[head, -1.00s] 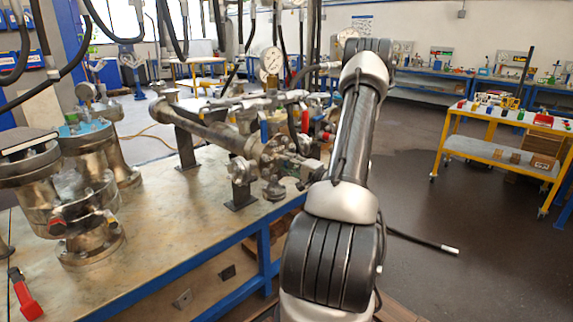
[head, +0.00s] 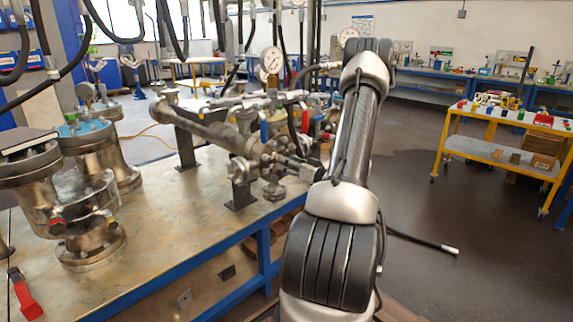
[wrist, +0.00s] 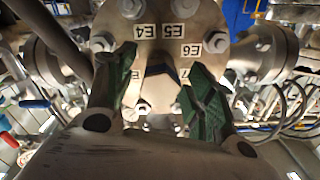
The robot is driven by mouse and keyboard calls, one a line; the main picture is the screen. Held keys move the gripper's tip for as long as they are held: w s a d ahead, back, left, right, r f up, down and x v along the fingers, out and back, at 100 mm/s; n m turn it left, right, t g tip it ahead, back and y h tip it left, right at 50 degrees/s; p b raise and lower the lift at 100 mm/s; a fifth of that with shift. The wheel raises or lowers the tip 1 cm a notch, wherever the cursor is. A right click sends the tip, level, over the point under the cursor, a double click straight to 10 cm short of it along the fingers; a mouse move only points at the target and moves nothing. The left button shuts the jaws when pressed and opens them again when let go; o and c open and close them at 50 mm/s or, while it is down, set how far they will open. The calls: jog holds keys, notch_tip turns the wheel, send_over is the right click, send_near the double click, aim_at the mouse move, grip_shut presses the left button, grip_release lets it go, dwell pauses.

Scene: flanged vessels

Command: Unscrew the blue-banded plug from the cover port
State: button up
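My gripper (wrist: 161,62) is open in the wrist view, its two green-padded fingers apart in front of a round metal cover (wrist: 195,20) with several bolts and labels E4, E5 and E6. A small dark bluish shape (wrist: 161,70) shows between the fingers, against the cover. I cannot tell whether it is the blue-banded plug. No grip on it shows. In the head view my arm reaches to the pipe assembly (head: 215,130) on the bench, and its end is mostly hidden among the fittings.
A red-handled tool (head: 25,300) lies at the front left. A blue valve handle (head: 264,132) and a pressure gauge (head: 271,62) rise near my arm.

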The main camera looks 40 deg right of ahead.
jog(key=s+d, duration=0.1)
jog(key=s, duration=1.1)
jog(key=shift+c, duration=0.4)
